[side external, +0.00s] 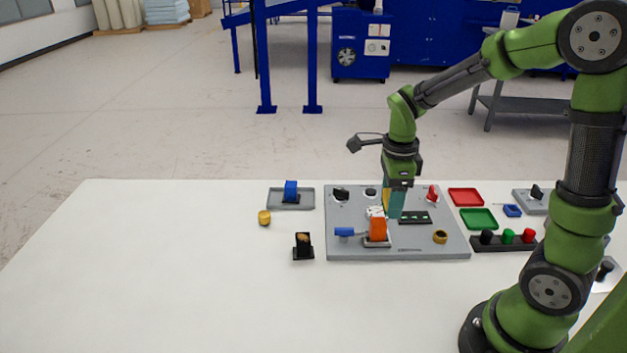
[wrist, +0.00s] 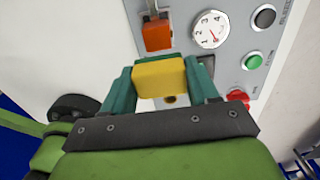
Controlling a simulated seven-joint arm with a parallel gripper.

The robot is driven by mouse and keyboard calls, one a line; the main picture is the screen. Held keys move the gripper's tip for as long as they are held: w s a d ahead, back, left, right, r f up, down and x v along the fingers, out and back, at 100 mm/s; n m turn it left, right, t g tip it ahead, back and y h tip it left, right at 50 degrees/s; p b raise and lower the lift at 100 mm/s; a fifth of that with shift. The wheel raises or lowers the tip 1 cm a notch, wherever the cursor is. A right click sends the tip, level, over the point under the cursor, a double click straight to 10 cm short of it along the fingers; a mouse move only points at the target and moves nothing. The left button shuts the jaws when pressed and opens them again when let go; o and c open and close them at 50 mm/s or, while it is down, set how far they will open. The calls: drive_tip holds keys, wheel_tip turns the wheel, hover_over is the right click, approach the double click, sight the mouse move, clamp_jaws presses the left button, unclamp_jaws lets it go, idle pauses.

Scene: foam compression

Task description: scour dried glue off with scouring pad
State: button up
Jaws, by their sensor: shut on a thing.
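My gripper (side external: 396,205) is over the grey panel board (side external: 348,249), with its teal fingers pointing down. It is shut on a yellow block (wrist: 159,74), which looks like the scouring pad. In the wrist view my gripper's fingers (wrist: 160,82) press on the block's two sides. The block is mostly hidden by a finger in the side view. I cannot tell whether it touches the board. No dried glue can be made out in either view. A small brownish round part (wrist: 169,98) shows just below the block in the wrist view.
An orange upright part (side external: 378,229), a white dial (wrist: 210,30) and a green button (wrist: 252,61) are close by. A blue block on a grey tray (side external: 274,203), a yellow piece (side external: 264,217) and a black holder (side external: 303,253) stand left. The table front is clear.

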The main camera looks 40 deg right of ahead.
drive_tip(key=shift+r, duration=2.2)
drive_tip(key=shift+a+f, duration=0.1)
